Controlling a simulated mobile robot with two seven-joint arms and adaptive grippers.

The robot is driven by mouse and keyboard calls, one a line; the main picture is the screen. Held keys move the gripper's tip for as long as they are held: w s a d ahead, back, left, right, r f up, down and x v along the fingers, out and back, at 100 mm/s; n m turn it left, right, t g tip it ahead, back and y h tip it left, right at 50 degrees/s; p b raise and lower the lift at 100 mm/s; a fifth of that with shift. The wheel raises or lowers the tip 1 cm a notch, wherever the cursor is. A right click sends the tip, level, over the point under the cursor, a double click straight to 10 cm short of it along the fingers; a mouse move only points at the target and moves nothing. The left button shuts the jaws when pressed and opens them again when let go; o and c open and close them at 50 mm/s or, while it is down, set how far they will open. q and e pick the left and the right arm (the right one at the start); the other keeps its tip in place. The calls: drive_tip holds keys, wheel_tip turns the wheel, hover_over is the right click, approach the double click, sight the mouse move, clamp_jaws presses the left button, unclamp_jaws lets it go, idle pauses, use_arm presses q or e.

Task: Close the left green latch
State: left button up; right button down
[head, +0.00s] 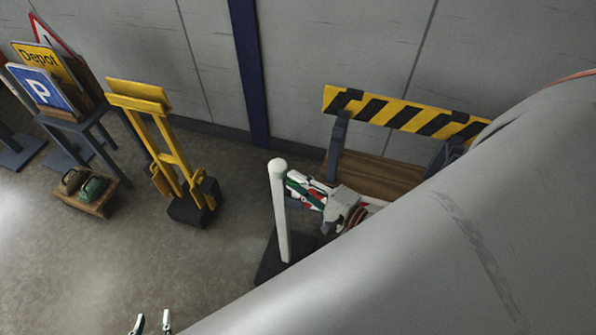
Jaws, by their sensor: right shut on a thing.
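I cannot tell the latch's position, nor see a second latch. My left gripper (152,323) shows only its two fingertips at the bottom edge, apart with nothing between them, far from the post.
A yellow and black striped barrier (400,114) with a wooden board (372,174) stands behind my right gripper.

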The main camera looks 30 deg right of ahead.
use_arm(q)
drive_tip(key=shift+w+d+r, duration=0.2)
drive_tip(key=shift+d, duration=0.05)
use_arm(e)
drive_tip(key=shift+w+t, duration=0.1)
drive_tip(key=shift+t, duration=0.2)
use_arm(q)
drive_tip(key=shift+d+f+b, duration=0.1)
drive_tip(key=shift+d+b, duration=0.2)
use_arm(e)
drive_tip(key=shift+f+n, duration=0.15)
drive_tip(key=shift+n, duration=0.35)
use_arm(q)
drive_tip(key=shift+w+d+h+b, duration=0.15)
drive_tip(key=shift+d+h+b, duration=0.05)
drive_tip(key=shift+h+b, duration=0.15)
use_arm(e)
drive_tip(key=shift+a+f+n+t, duration=0.15)
drive_tip(key=shift+f+n+t, duration=0.15)
drive_tip(key=shift+n, duration=0.3)
drive_tip(key=shift+s, duration=0.2)
idle(0.9)
